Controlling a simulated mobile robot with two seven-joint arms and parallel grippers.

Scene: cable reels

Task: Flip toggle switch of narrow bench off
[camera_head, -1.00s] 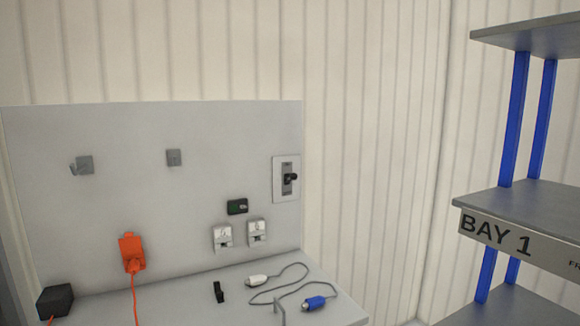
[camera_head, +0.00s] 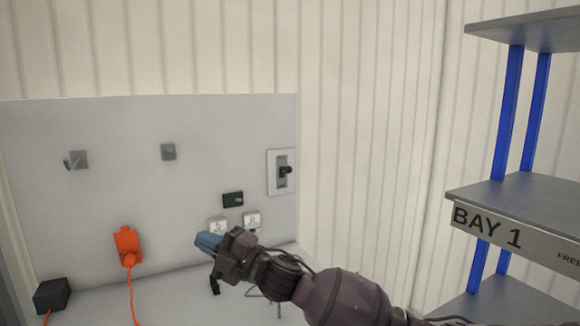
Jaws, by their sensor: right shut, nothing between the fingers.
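The toggle switch (camera_head: 284,171) has a black knob on a pale plate with a grey slot. It is mounted at the right edge of the bench's upright grey back panel (camera_head: 110,190). The knob sticks out near the middle of the slot. My right gripper (camera_head: 203,241), with blue fingertips, is shut and empty. It is below and to the left of the switch, apart from it, in front of the bench top. My right arm comes in from the lower right and hides part of the bench top. My left gripper is not in view.
Two white sockets (camera_head: 252,220) and a small dark green box (camera_head: 233,199) are on the panel. An orange plug (camera_head: 127,244) with its cord is at left, beside a black box (camera_head: 52,295). The BAY 1 shelf (camera_head: 520,190) stands at right.

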